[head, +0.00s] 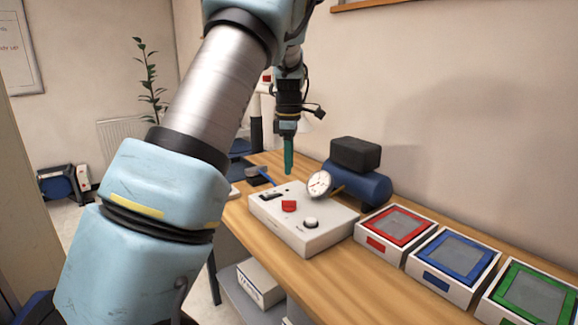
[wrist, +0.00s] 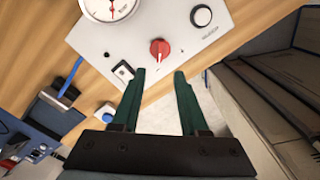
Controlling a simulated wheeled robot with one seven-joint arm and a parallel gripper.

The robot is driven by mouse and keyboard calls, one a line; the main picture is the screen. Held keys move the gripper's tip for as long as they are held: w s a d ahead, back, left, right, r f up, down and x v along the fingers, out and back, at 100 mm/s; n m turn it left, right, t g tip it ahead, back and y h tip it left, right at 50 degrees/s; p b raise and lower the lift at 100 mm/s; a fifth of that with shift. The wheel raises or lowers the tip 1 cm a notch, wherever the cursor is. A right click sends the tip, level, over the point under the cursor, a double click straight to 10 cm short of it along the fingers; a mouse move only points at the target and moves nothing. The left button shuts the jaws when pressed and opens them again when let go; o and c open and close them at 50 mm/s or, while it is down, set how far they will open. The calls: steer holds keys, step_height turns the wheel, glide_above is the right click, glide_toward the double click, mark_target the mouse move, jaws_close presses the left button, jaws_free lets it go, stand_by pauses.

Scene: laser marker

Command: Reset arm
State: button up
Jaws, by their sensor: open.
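My gripper (head: 288,155) hangs pointing down above the far left part of a white control box in the head view. In the wrist view my gripper (wrist: 161,78) shows two green fingers apart with nothing between them. The control box (head: 320,233) stands on the wooden table and carries a red knob (head: 289,206), a round black-and-white knob (head: 311,223), a dark switch (head: 272,195) and a dial gauge (head: 319,185). The wrist view shows the red knob (wrist: 160,49) just ahead of the fingertips, with the switch (wrist: 123,71) to the left.
Red (head: 397,228), blue (head: 455,259) and green (head: 527,295) framed boxes line the table at right. A blue tank with a black top (head: 356,154) stands behind the control box. A blue-handled tool (head: 263,175) lies at the far left. Bare wood (head: 258,240) shows in front.

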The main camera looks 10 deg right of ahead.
steer(key=shift+a, duration=0.1)
steer(key=s+a+f+m, duration=0.2)
steer(key=s+a+m, duration=0.35)
steer(key=a, duration=0.55)
steer(key=s+a+f+m, duration=0.2)
steer(key=s+a+m, duration=0.3)
steer(key=s, duration=0.3)
steer(key=s+a+f+m+t, duration=0.1)
steer(key=s+a+m, duration=0.3)
steer(key=s, duration=0.4)
steer(key=shift+s+a+f+m+t, duration=0.3)
steer(key=shift+s+a+f+m, duration=0.1)
steer(key=shift+a, duration=0.25)
